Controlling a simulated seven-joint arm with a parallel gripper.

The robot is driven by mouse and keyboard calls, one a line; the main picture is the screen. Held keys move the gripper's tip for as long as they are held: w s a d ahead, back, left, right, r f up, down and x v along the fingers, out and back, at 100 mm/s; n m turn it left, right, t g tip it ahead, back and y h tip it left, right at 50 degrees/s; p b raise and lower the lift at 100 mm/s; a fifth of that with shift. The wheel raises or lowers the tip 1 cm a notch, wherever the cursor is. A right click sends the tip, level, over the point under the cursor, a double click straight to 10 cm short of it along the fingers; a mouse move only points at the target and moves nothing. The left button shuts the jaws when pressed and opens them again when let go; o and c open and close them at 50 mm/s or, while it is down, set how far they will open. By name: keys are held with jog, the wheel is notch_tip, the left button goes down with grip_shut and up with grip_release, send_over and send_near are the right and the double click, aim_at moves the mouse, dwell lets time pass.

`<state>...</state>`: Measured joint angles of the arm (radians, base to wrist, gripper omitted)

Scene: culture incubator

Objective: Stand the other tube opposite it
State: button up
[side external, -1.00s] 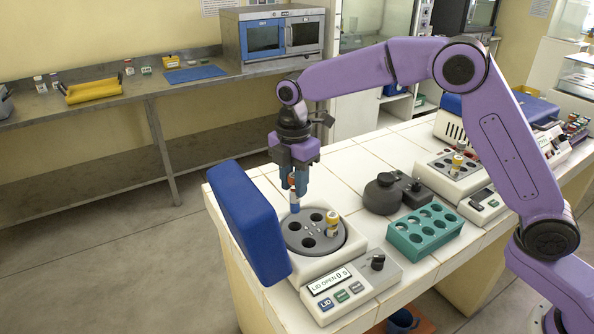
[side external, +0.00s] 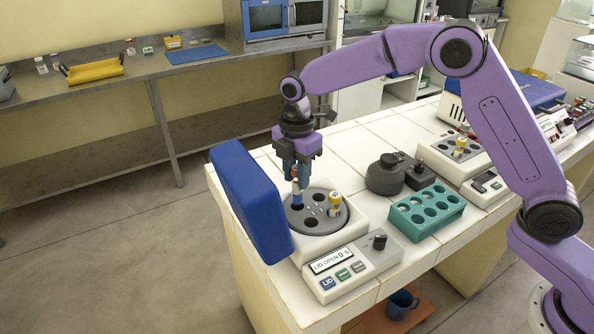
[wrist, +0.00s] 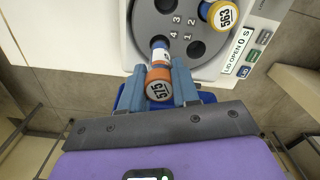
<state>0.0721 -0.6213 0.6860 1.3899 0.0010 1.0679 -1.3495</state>
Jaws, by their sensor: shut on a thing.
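The centrifuge rotor (side external: 318,211) is a grey disc with several wells, its lid open. One tube with a yellow cap marked 563 (side external: 335,203) stands in a well at the rotor's right; it also shows in the wrist view (wrist: 222,14). My gripper (side external: 297,180) is shut on the other tube, which has an orange cap marked 575 (wrist: 159,88) and a blue lower part (side external: 297,198). This tube is about upright over the rotor's left side, across from the yellow-capped one. Its lower end meets the well there; I cannot tell how far it is in.
The blue lid (side external: 248,203) stands raised close left of my gripper. The control panel (side external: 345,268) reads LID OPEN. A teal rack (side external: 427,212) and a dark grey device (side external: 385,176) stand to the right. Other wells are empty.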

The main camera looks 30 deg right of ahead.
aim_at(297, 191)
jog(key=shift+f, duration=0.15)
jog(key=shift+f, duration=0.85)
jog(key=shift+f, duration=0.15)
jog(key=shift+f, duration=1.5)
jog(key=o, duration=1.4)
jog(key=shift+r, duration=3.75)
